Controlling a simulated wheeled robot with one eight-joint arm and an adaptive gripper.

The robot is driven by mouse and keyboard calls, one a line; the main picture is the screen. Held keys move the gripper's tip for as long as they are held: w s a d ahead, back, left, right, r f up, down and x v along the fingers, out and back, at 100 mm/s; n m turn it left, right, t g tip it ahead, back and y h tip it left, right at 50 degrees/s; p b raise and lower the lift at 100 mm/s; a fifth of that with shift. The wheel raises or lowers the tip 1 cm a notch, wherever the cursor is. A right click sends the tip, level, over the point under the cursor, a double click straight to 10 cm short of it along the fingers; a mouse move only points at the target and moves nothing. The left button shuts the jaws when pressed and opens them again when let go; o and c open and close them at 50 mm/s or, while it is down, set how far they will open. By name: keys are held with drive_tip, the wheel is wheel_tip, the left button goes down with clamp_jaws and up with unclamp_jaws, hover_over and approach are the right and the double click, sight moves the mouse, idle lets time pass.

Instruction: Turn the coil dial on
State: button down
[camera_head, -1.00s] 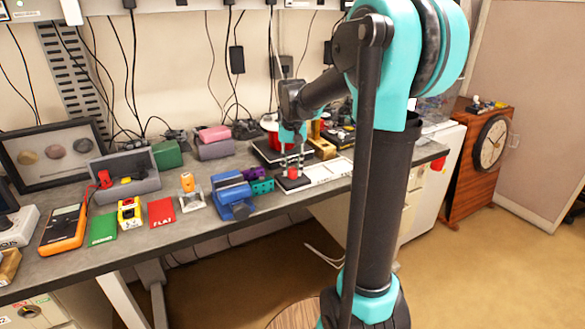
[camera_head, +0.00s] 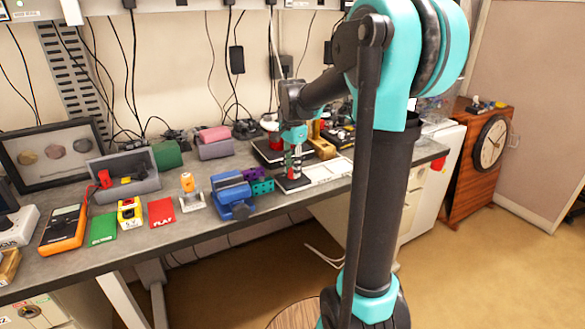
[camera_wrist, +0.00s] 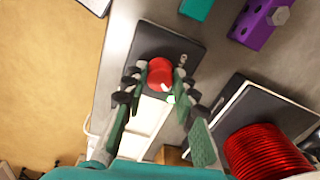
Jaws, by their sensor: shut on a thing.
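The coil dial is a red round knob (camera_wrist: 159,73) on a dark rectangular plate (camera_wrist: 158,38) in the wrist view. A small light mark shows on the plate to the right of the knob. My gripper (camera_wrist: 160,76) is shut on the knob, with one finger on each side of it. In the head view, my gripper (camera_head: 293,162) points down over the dark plate (camera_head: 293,184), and the red knob is mostly hidden between the fingers. A red wire coil (camera_wrist: 265,152) stands at the lower right of the wrist view, apart from the gripper.
A white panel (camera_head: 325,172) adjoins the plate on the right. A blue vise (camera_head: 233,196) and purple and teal blocks (camera_head: 260,181) stand close on the left. The bench's front edge lies just in front of the plate.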

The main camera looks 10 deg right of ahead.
drive_tip(key=shift+m, duration=0.9)
drive_tip(key=c, duration=1.2)
unclamp_jaws()
drive_tip(key=shift+r, duration=0.1)
wheel_tip(320, 180, up, 12)
drive_tip(key=shift+f, duration=0.1)
drive_tip(key=shift+s, duration=0.1)
